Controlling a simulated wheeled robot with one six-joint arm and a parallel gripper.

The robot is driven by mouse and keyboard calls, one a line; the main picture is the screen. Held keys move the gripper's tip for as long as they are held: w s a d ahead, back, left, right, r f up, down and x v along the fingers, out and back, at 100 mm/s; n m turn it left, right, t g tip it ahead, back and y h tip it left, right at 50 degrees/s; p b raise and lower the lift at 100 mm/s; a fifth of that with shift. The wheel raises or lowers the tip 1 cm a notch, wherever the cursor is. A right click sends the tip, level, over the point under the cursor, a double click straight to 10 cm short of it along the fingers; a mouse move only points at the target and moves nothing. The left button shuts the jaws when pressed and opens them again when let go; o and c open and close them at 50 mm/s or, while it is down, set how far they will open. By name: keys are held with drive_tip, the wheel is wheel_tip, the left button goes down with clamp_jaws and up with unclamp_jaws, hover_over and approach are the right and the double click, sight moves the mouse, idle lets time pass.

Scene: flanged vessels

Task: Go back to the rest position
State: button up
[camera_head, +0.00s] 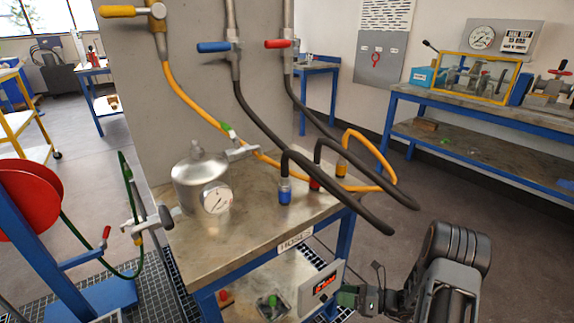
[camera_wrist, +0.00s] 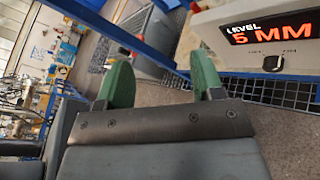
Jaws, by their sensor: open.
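My gripper (camera_head: 360,297) is at the lower right of the head view, in front of the right front of the blue-framed table (camera_head: 262,232). In the wrist view my gripper (camera_wrist: 162,82) shows two green fingers set apart, with nothing between them. A display box (camera_head: 320,287) with a lit red readout is just left of my gripper, on the table's lower shelf. In the wrist view the display box (camera_wrist: 262,45) reads "LEVEL 5 MM" and is at the upper right. I cannot tell the exact gap to it.
A silver vessel (camera_head: 200,183) with a gauge stands on the table. Yellow (camera_head: 190,98) and black hoses (camera_head: 262,122) loop over it, some past its right edge. A red reel (camera_head: 28,205) is at left. A workbench (camera_head: 480,110) is at right, with free floor (camera_head: 440,180) before it.

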drive_tip(key=s+r+n+h+p, duration=0.4)
drive_tip(key=r+n+p, duration=0.3)
drive_tip(key=r, duration=0.9)
drive_tip(key=s+a+r+n+g+h+p, duration=0.1)
drive_tip(key=s+r+n+h+p, duration=0.4)
drive_tip(key=r+n+p, duration=0.3)
drive_tip(key=s+a+r+n+h+p, duration=0.1)
drive_tip(key=s+r+n+h+p, duration=0.3)
drive_tip(key=r+n, duration=1)
wheel_tip(320, 180, up, 11)
drive_tip(key=h+p, duration=0.2)
drive_tip(key=p, duration=0.1)
drive_tip(key=shift+s+f+g+p, duration=0.15)
drive_tip(key=shift+f+g+p, duration=0.05)
drive_tip(key=shift+g+p, duration=0.15)
drive_tip(key=shift+c, duration=0.3)
